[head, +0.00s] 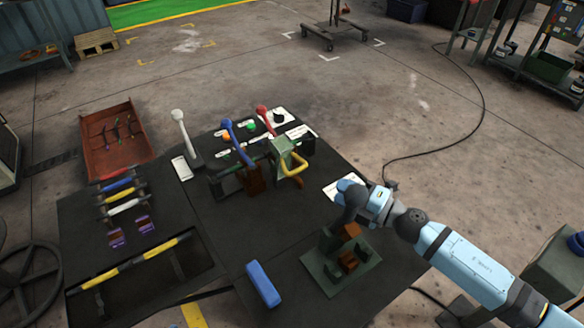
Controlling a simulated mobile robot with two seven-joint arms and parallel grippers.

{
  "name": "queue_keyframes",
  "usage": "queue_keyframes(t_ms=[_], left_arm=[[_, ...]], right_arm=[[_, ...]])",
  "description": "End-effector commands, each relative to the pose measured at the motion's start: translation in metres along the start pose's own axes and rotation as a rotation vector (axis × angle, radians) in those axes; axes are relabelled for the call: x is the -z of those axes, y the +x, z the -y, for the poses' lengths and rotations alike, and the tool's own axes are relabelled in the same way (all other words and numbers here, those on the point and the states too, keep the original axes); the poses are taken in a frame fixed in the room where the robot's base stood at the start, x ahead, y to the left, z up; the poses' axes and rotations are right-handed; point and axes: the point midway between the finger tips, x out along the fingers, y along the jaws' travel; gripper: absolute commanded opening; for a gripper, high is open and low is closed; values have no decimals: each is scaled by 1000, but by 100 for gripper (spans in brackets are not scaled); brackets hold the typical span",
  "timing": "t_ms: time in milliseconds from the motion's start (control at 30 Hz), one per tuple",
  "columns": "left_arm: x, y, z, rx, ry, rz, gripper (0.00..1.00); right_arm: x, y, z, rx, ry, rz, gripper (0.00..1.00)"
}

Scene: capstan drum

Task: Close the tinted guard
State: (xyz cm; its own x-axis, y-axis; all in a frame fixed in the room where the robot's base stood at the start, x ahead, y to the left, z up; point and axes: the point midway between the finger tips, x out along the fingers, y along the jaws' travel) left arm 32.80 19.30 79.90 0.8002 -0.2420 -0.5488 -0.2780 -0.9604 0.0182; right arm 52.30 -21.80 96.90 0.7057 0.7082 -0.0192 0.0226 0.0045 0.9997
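My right arm comes in from the right, and its gripper (343,215) is over the near right part of the dark bench. It is just above a green base plate (322,279) that carries orange-brown blocks (349,262) and dark upright parts. A dark shape (328,240) stands at the left of the blocks, under the gripper. I cannot tell if it is the tinted guard or part of the gripper, nor whether they touch. The finger gap is hidden. My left gripper is not in view.
A blue block (263,284) lies at the front. A yellow-black bar (128,264) and a rust-red tray (116,139) are left. The bench middle is clear.

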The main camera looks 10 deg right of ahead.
Motion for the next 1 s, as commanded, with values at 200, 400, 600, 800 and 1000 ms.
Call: queue_keyframes(t_ms=[200,400,600,800,1000], left_arm=[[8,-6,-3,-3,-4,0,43],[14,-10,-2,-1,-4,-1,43],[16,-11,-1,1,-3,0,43],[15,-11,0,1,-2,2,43],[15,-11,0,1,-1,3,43]], right_arm=[[-2,38,-5,-5,1,3,38],[-2,82,-5,-5,1,4,38],[-2,116,-3,-4,2,5,38],[-3,131,-2,-3,2,5,38],[-2,133,-2,-3,2,5,38]])
